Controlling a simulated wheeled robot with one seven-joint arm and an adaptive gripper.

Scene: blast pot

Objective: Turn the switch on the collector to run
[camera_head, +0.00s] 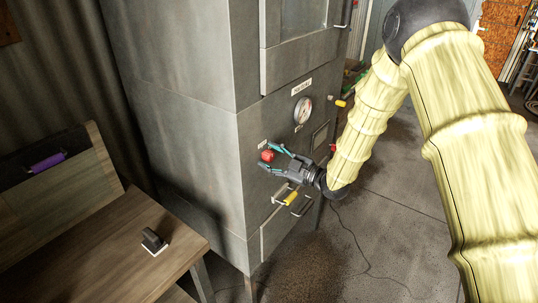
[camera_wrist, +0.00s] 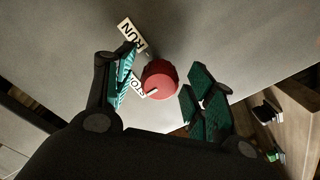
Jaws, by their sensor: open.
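The collector (camera_head: 190,130) is a tall grey metal cabinet in the middle of the head view. Its red switch knob (camera_head: 267,155) is on the front face, and the knob (camera_wrist: 160,78) is large in the wrist view. A white mark on the knob is at its lower left, toward a second label (camera_wrist: 138,88) that a finger partly hides. The RUN label (camera_wrist: 132,35) is at the knob's upper left. My gripper (camera_head: 269,157) is open at the knob, with teal-padded fingers on either side of it. In the wrist view both fingers appear apart from it.
A gauge (camera_head: 302,110) sits above the switch and a yellow-handled part (camera_head: 291,198) below it. A wooden table (camera_head: 100,245) with a small dark block (camera_head: 153,240) stands at left. A purple-handled item (camera_head: 47,163) lies behind. Floor at right is mostly clear.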

